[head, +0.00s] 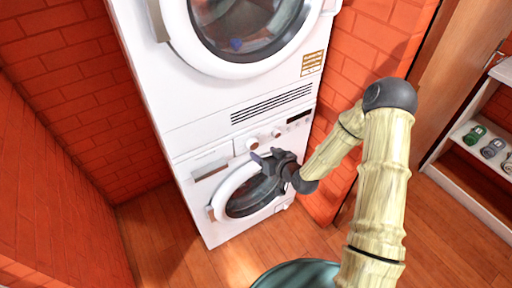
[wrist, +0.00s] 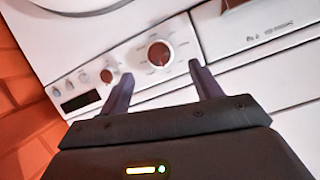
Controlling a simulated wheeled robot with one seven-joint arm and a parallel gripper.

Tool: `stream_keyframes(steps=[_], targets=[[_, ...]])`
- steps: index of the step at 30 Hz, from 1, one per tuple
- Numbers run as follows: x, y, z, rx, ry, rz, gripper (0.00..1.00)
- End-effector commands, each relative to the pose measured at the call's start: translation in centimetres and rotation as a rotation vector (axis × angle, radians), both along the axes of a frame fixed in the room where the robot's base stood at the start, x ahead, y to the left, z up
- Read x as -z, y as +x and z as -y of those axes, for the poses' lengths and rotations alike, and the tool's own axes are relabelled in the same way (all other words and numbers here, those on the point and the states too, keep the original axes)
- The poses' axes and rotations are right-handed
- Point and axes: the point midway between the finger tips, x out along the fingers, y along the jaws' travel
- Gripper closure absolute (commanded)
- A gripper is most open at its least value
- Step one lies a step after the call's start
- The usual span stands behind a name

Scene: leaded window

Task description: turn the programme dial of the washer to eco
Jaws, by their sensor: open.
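The white washer (head: 195,200) stands under a second white machine, its round door (head: 222,196) facing me. Its control panel has two round knobs. The larger-looking dial (wrist: 160,53) is near the detergent drawer (wrist: 240,22), with marks around it; it also shows in the head view (head: 252,143). A second knob (wrist: 107,75) lies beside it, towards the dark display (wrist: 80,101). My gripper (wrist: 161,72) is open and empty in front of the panel, its fingers appearing either side of the dial and apart from it. I cannot read the dial's setting.
The upper machine (head: 175,100) has a round glass door (head: 245,30) and a dark vent grille. Red brick walls (head: 50,60) flank the stack. A white shelf (head: 470,185) with small items stands at the right. The wooden floor (head: 160,225) at the left is clear.

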Motion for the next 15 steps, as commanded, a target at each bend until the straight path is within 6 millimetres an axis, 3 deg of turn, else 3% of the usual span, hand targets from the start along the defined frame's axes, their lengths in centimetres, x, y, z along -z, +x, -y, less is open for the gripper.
stream_keyframes(steps=[9, 15], targets=[[2.0, 3.9, -2.8, 0.000, 0.000, 0.000, 0.36], [2.5, 5.0, -3.5, 0.001, 0.000, -0.001, 0.36]])
